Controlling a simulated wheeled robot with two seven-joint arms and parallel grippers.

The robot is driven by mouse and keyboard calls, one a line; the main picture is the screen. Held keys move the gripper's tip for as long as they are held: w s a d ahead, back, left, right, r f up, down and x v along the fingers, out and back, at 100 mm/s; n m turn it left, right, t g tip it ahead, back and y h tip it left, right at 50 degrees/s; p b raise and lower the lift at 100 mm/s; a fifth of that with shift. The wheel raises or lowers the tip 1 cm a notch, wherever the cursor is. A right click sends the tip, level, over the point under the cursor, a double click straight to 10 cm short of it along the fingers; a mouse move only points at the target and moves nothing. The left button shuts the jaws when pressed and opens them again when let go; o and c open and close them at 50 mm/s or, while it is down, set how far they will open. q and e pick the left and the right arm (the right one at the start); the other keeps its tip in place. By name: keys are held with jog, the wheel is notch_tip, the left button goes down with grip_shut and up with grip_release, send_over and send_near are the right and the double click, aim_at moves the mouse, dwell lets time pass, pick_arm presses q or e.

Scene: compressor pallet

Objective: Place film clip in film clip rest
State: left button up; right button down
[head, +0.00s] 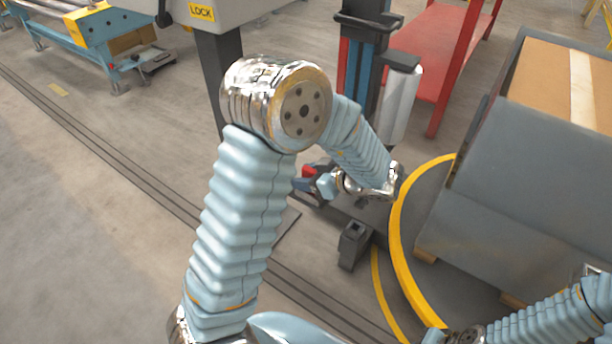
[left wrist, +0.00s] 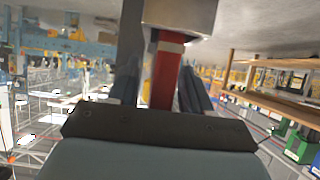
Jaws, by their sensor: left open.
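My left gripper (head: 306,178) is open at the middle of the head view, at the end of my bent left arm. A small red part (head: 309,171) shows at its fingers. In the left wrist view, the open fingers of the left gripper (left wrist: 158,85) stand on either side of a red bar (left wrist: 166,75) with a pale band and a metal block above it. This red bar looks like the film clip, but I cannot be sure. A dark block with an open top (head: 355,244), possibly the film clip rest, stands below and right of the gripper. My right gripper (head: 436,336) is only partly visible at the bottom edge.
A dark column (head: 357,65) with a pale film roll (head: 400,102) stands behind my left forearm. A grey-covered pallet load (head: 545,180) is at right, beside a curved yellow edge (head: 400,240). A red frame (head: 430,50) stands behind. The floor at left is clear.

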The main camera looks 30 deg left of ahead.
pick_arm(q)
jog(key=p+v, duration=0.1)
jog(key=v, duration=1.1)
jog(key=shift+p, duration=0.35)
